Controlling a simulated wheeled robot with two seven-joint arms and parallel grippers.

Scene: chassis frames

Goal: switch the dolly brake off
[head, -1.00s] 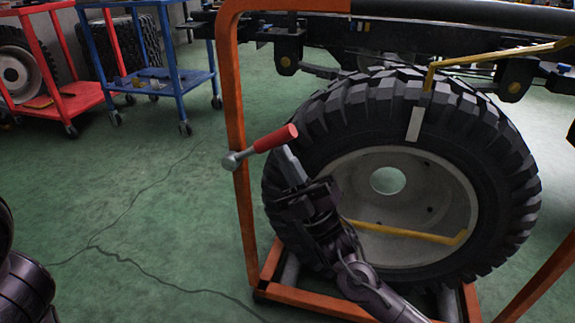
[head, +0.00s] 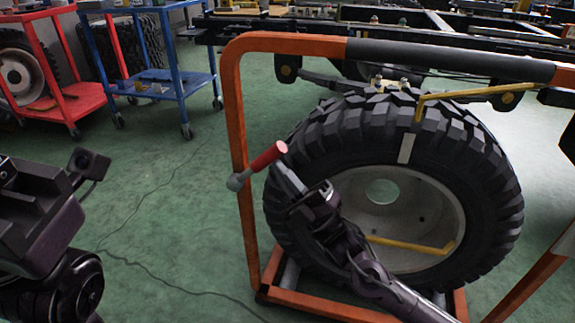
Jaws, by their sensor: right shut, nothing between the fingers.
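The tyre dolly (head: 236,120) is an orange tubular frame around a large black tyre (head: 480,185) with a pale rim. The brake lever (head: 268,156) has a red grip and a grey pivot on the frame's left upright. It slants up to the right from the pivot. My right gripper (head: 283,172) is shut and empty, with its grey fingertips right under the red grip. I cannot tell whether they touch it. My left arm is at the lower left; its gripper fingers do not show.
Yellow bars (head: 480,92) cross in front of the tyre. A dark chassis frame (head: 300,28) stands behind the dolly. A blue cart (head: 165,85) and a red cart (head: 75,100) stand at the back left.

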